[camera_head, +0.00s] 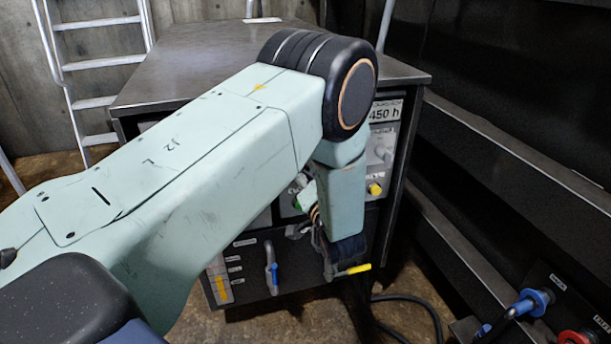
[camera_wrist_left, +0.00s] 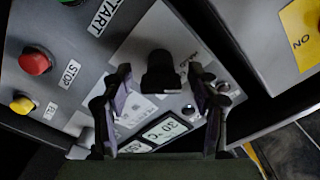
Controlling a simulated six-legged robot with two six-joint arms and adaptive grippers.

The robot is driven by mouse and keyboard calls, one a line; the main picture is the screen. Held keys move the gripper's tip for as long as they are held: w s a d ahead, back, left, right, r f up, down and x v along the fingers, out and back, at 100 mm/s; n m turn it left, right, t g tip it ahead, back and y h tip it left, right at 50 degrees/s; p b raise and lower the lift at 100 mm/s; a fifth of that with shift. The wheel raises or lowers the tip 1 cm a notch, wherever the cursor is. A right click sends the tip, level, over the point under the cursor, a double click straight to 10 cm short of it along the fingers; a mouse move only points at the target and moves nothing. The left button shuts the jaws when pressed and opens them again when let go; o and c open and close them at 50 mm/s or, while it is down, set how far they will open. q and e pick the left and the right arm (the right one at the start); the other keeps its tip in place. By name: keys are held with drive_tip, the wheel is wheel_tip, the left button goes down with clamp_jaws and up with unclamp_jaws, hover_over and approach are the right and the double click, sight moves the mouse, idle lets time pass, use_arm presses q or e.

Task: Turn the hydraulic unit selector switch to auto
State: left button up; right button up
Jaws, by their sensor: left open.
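A black selector knob (camera_wrist_left: 160,78) stands on a light plate of the control panel in the left wrist view. Small lettering beside it is partly hidden and too blurred to read. My left gripper (camera_wrist_left: 160,70) is open, with one dark finger on each side of the knob. Whether a finger touches it I cannot tell. In the head view, my left arm crosses in front of the grey cabinet (camera_head: 190,60) and hides the knob and much of the panel. My right gripper is not in view.
Near the knob are a red STOP button (camera_wrist_left: 35,62), a yellow button (camera_wrist_left: 22,104) and a 30 °C display (camera_wrist_left: 165,128). In the head view, a blue-handled lever (camera_head: 271,270) and a yellow-tipped lever (camera_head: 354,269) sit low on the cabinet. A ladder (camera_head: 95,65) stands behind.

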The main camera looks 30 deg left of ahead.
use_arm(q)
drive_tip(key=c, duration=1.2)
drive_tip(key=shift+s+r+m+p, duration=0.1)
drive_tip(key=shift+m+p, duration=1.4)
drive_tip(key=shift+p, duration=0.05)
drive_tip(key=m+p, duration=0.1)
drive_tip(key=m, duration=0.1)
drive_tip(key=shift+m+p, duration=0.3)
drive_tip(key=shift+p, duration=0.1)
drive_tip(key=m+p, duration=0.2)
drive_tip(key=m, duration=0.3)
drive_tip(key=shift+d, duration=0.1)
drive_tip(key=m+p, duration=0.1)
drive_tip(key=m, duration=0.3)
drive_tip(key=shift+m, duration=1.8)
